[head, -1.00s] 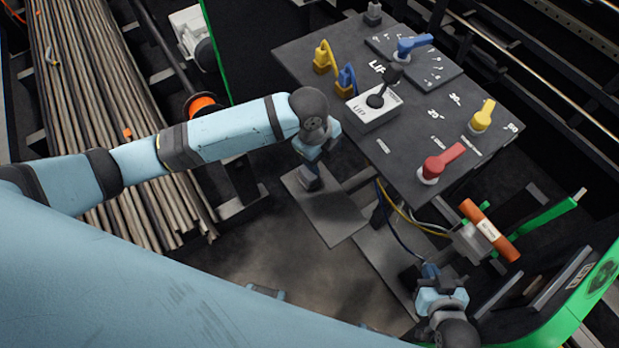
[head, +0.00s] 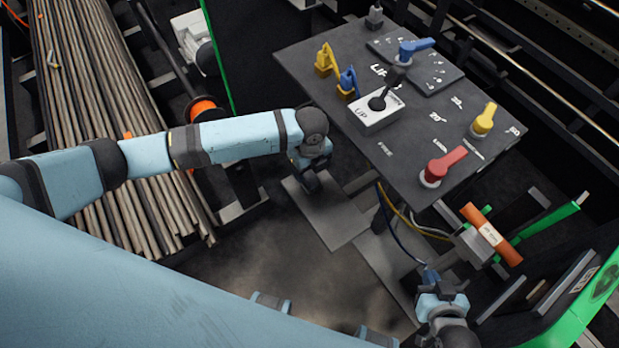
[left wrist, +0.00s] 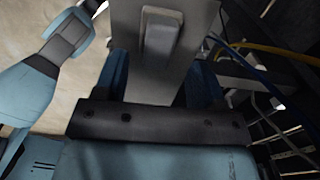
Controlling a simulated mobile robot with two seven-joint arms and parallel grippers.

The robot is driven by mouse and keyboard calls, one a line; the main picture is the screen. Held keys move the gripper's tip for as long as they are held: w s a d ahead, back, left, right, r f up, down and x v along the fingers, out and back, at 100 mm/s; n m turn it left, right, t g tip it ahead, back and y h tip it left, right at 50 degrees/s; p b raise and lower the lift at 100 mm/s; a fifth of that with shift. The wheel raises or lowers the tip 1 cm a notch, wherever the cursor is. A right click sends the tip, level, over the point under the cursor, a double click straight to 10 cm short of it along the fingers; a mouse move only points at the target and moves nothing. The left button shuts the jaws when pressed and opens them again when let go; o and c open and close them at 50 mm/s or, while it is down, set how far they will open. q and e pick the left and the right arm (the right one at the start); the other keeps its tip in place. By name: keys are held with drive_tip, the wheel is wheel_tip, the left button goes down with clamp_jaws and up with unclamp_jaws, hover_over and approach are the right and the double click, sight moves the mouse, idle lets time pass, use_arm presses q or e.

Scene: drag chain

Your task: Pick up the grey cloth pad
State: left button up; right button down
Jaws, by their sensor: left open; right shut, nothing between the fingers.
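The grey cloth pad (left wrist: 161,38) shows in the left wrist view as a small light grey block on a grey plate. It lies between and a little beyond the two blue fingers of my left gripper (head: 310,184). That gripper is open and points down at the plate. In the head view, my gripper hides most or all of the pad. I cannot tell how high the fingers are above the plate. My right gripper (head: 430,277) is shut and empty at the lower right, away from the pad.
A dark control panel (head: 400,130) with red, yellow and blue levers stands right of my left gripper. Cables (head: 400,215) hang below it. An orange-handled part (head: 490,234) is near my right gripper. Long rods (head: 90,110) lie at the left.

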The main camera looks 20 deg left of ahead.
sight(309, 176)
use_arm(q)
wheel_tip(309, 176, down, 4)
drive_tip(key=shift+f, duration=0.2)
drive_tip(key=c, duration=1)
wheel_tip(309, 176, up, 20)
drive_tip(key=shift+r, duration=0.1)
